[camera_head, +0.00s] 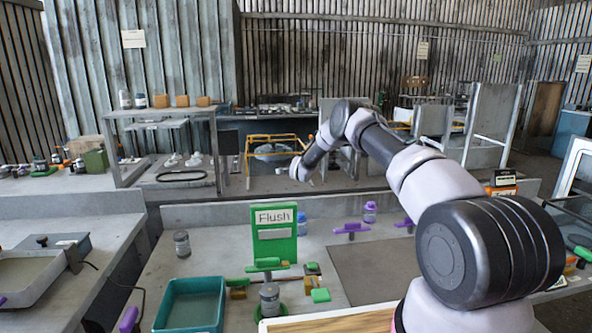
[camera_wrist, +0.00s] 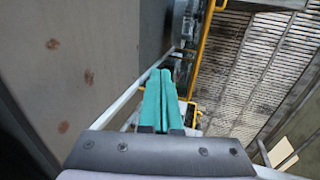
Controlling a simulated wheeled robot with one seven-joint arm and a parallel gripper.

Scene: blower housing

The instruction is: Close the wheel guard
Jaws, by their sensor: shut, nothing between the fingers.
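A yellow tubular frame (camera_head: 272,138) stands at the back centre in the head view, around a grey rounded body (camera_head: 272,152). It looks like the wheel guard, but I cannot tell for sure or see how far open it is. In the wrist view a yellow bar (camera_wrist: 203,45) runs down beside dark round machinery (camera_wrist: 184,22). My gripper (camera_head: 297,170) is in front of the frame's right side, small in the head view. In the wrist view its teal fingers (camera_wrist: 159,82) are together with nothing between them. I cannot tell whether they touch the pale rail near them.
A grey shelf stand (camera_head: 160,112) is left of the frame. The near bench holds a green "Flush" sign (camera_head: 274,232), a teal tray (camera_head: 192,303) and purple-handled valves (camera_head: 351,229). Grey panels (camera_head: 490,120) stand at right. My arm hides part of the right side.

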